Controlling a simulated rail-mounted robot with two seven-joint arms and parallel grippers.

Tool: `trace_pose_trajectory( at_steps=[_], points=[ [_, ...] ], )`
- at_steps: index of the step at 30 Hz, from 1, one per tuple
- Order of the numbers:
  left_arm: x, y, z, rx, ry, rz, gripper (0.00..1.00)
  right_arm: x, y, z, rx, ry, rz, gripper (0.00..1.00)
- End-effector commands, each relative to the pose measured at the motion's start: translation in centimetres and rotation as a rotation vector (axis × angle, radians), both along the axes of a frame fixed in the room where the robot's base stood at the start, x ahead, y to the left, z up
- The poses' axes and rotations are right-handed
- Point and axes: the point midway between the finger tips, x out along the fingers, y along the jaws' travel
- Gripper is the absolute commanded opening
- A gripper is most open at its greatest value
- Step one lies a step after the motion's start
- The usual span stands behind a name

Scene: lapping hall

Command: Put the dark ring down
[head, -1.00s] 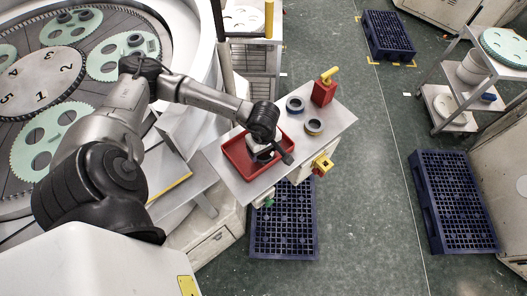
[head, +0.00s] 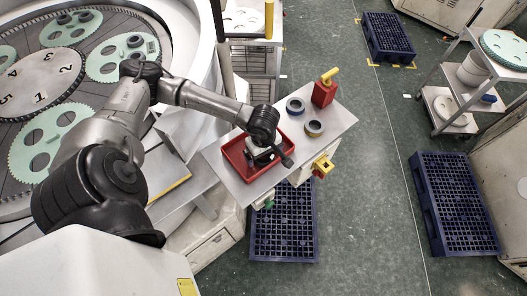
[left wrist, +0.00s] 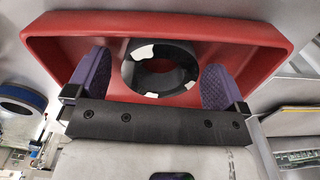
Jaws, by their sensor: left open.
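The dark ring (left wrist: 160,68) shows in the left wrist view as a thick black ring with several pale patches, inside the red tray (left wrist: 240,32). My left gripper (left wrist: 156,78) is open, with a purple finger on either side of the ring and a visible gap to each. The ring appears to lie on the tray floor. In the head view the left gripper (head: 262,158) hangs over the red tray (head: 235,157) on the small table and hides the ring. My right gripper is not in view.
A blue-edged ring (head: 295,105) and a tan-centred ring (head: 314,128) stand on the table (head: 342,118) beside the tray. A red can with a yellow handle (head: 323,92) stands behind them. The big lapping machine (head: 60,80) fills the left. A dark blue pallet (head: 283,232) lies below the table.

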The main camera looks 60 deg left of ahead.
Motion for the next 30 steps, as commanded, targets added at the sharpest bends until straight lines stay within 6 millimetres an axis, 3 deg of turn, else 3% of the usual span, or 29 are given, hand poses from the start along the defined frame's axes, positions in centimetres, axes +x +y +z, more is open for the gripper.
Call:
trace_pose_trajectory(
  at_steps=[5,21,30],
  points=[
    [0.1,0.0,1.0,0.000,-0.003,0.000,0.99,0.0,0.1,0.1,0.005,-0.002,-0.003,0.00],
    [0.1,0.0,10.3,0.000,-0.004,-0.001,0.99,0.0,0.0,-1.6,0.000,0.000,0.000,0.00],
    [0.0,0.0,12.2,0.000,-0.001,0.000,0.99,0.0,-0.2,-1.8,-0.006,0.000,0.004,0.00]
  ],
)
